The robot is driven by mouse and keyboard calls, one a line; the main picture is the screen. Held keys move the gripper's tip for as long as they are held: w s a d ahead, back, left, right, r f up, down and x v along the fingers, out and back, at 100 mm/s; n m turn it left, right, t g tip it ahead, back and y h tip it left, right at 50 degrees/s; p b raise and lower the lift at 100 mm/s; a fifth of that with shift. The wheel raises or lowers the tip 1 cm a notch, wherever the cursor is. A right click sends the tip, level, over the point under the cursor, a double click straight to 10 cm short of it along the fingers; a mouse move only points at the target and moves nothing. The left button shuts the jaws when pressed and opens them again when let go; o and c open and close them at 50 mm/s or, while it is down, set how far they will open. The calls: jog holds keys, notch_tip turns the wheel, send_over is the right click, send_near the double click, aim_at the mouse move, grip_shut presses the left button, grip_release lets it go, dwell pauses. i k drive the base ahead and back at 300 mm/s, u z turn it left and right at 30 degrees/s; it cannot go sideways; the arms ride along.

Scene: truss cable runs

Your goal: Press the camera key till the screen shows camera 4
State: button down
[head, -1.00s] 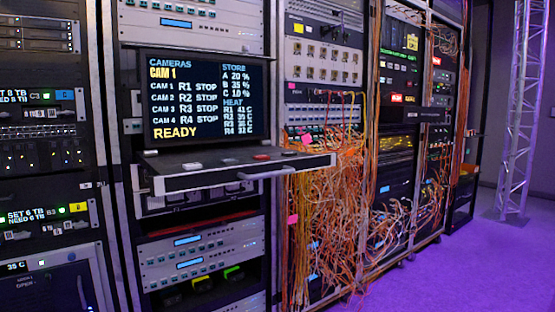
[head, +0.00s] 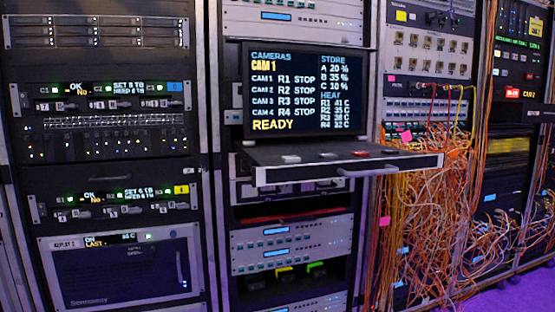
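The screen (head: 299,92) stands upright above a pulled-out drawer in the middle rack in the head view. It reads CAMERAS, CAM 1 in yellow, a list CAM 1 to CAM 4 each with STOP, and READY. Any labels on the keys are too small to read, so I cannot tell which is the camera key. My gripper is not in view.
A rack of drive units (head: 115,195) with green lights stands at the left. Orange cables (head: 425,215) hang in a dense tangle right of the drawer. The drawer and its front handle (head: 367,171) stick out from the rack. Purple floor (head: 510,300) shows at lower right.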

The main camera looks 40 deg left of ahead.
aim_at(293, 158)
jog(key=k, duration=0.7)
jog(key=u, duration=1.35)
jog(key=i, duration=0.2)
jog(key=z, duration=0.05)
